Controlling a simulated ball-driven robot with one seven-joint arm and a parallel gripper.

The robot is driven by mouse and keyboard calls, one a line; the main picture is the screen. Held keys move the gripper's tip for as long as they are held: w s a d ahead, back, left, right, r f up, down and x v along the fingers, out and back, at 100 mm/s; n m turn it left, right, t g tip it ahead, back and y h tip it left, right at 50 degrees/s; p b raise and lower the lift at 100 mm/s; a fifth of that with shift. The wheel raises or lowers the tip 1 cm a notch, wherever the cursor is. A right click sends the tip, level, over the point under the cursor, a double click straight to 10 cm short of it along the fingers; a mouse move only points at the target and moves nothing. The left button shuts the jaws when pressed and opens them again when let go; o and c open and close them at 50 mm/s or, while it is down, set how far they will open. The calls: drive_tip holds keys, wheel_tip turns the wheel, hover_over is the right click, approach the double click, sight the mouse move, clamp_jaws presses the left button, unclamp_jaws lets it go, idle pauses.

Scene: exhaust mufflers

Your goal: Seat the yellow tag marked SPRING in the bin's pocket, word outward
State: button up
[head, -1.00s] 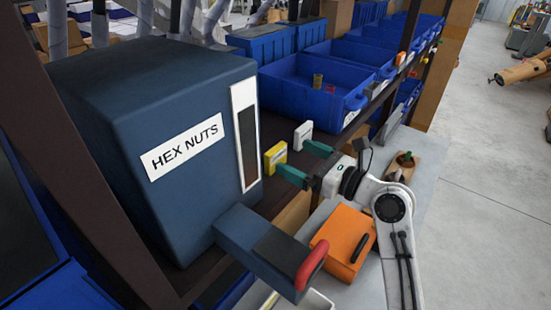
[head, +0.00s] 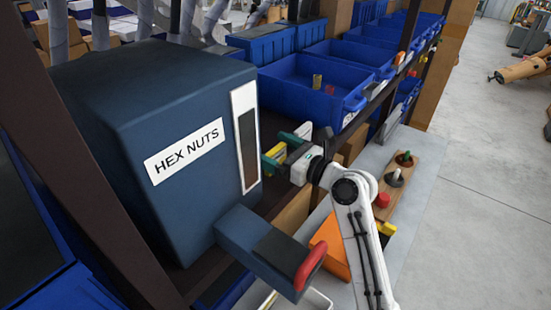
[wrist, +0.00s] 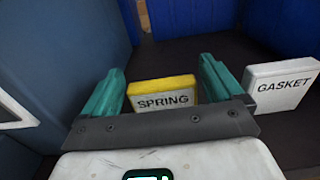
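The yellow tag (wrist: 162,92) stands on the dark shelf in the wrist view, its word SPRING facing the camera. My gripper (wrist: 160,72) is open, with one teal finger on each side of the tag; whether they touch it I cannot tell. In the head view the tag (head: 277,151) is partly hidden behind my gripper (head: 281,150). A white tag marked GASKET (wrist: 282,86) stands just right of the right finger and also shows in the head view (head: 303,130).
A dark blue HEX NUTS cabinet (head: 150,110) stands close to the left of my gripper, with a drawer with a red handle (head: 311,266) jutting out. More blue bins (head: 375,47) line the shelf behind. An orange box (head: 329,246) and a wooden peg board (head: 418,170) lie on the grey bench.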

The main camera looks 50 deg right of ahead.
drive_tip(key=c, duration=0.8)
drive_tip(key=shift+r, duration=0.15)
